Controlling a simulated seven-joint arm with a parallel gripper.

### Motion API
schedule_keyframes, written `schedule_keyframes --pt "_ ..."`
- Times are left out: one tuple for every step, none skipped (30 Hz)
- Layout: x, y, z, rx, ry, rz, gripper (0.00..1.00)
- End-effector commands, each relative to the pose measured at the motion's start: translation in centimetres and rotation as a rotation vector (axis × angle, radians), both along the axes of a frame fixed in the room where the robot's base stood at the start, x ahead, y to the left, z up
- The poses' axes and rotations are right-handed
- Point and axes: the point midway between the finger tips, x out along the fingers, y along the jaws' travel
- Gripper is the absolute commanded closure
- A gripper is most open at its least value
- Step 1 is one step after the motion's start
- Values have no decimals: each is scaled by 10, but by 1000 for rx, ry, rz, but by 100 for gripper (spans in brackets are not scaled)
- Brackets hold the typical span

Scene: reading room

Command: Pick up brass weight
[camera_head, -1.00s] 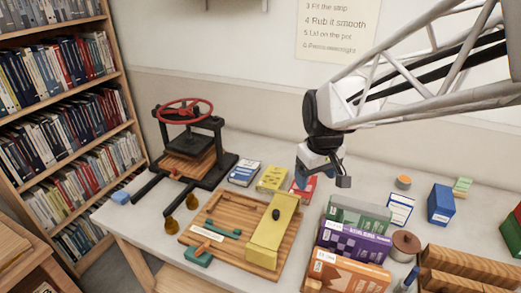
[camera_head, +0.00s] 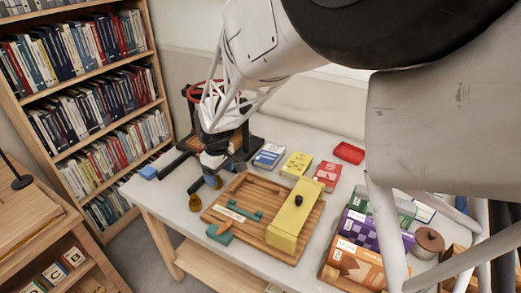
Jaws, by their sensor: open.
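A brass weight (camera_head: 195,202), small and rounded, stands on the pale table near its front edge, left of the wooden board. My gripper (camera_head: 213,183), with blue fingertips, is low over the table just behind and to the right of this weight. The gripper is open, and I see nothing held in it. A second brass weight is not clearly visible; the gripper covers that part of the table. I cannot tell whether the fingers are around anything.
The black press with a red wheel (camera_head: 207,92) stands behind my gripper, partly hidden by my arm. The wooden board (camera_head: 238,224) with a yellow block (camera_head: 285,228) lies to the right. Books (camera_head: 328,176) lie behind the board.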

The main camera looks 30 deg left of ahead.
Motion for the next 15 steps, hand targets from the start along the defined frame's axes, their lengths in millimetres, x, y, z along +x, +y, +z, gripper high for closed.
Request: schedule_keyframes --pt "-10 18 -12 -6 4 36 22" --pt "-15 26 -18 -8 6 53 22" --pt "-21 37 -24 -10 8 78 22" --pt "-25 44 -29 -12 9 94 22" --pt "-30 51 -33 -14 10 108 22" --pt "-35 59 -38 -15 11 126 22" --pt "-38 64 -41 -15 11 137 22" --pt "-41 68 -45 -17 12 147 22" --pt "-44 73 -48 -18 13 159 22" --pt "-46 76 -50 -19 13 166 22" --pt "-48 79 -52 -19 14 171 22" --pt "-49 81 -53 -19 14 176 22" --pt "-50 82 -54 -19 14 178 22" --pt "-51 83 -54 -19 14 180 22" --pt "-51 83 -55 -19 14 181 22"
